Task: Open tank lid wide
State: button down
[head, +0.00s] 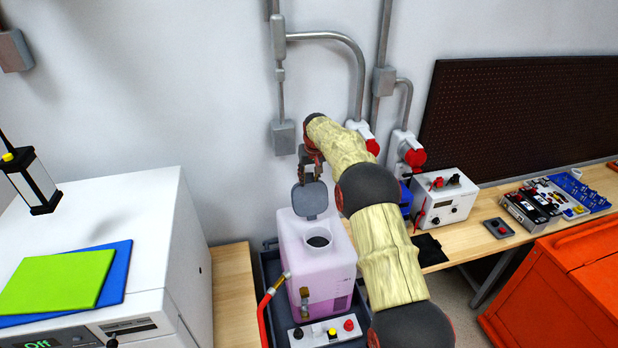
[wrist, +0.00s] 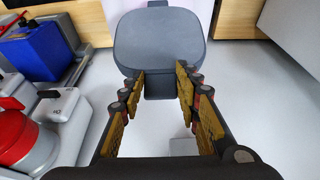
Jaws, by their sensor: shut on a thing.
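The tank (head: 315,262) is a translucent pinkish-white box with purple liquid low inside, standing in a dark tray. Its round filler neck (head: 318,241) is uncovered. The grey lid (head: 310,200) stands up, tilted back from the opening at the tank's rear. My gripper (head: 309,166) is above the lid at its upper edge. In the wrist view the lid (wrist: 160,40) fills the top centre, and my gripper (wrist: 161,88) has its yellow-padded fingers shut on the lid's small dark tab (wrist: 159,86). The lid's hinge is not clear.
A white cabinet (head: 150,235) stands left. Bare wall is behind the lid.

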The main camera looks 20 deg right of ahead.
jog(key=shift+s+f, duration=0.25)
jog(key=shift+f, duration=0.4)
jog(key=c, duration=1.6)
grip_release()
jog(key=o, duration=0.3)
jog(key=shift+w, duration=0.15)
jog(key=shift+o, duration=0.2)
jog(key=shift+r, duration=0.15)
jog(key=shift+w+r, duration=0.15)
jog(key=shift+r, duration=0.05)
jog(key=shift+r, duration=0.5)
jog(key=v, duration=1.1)
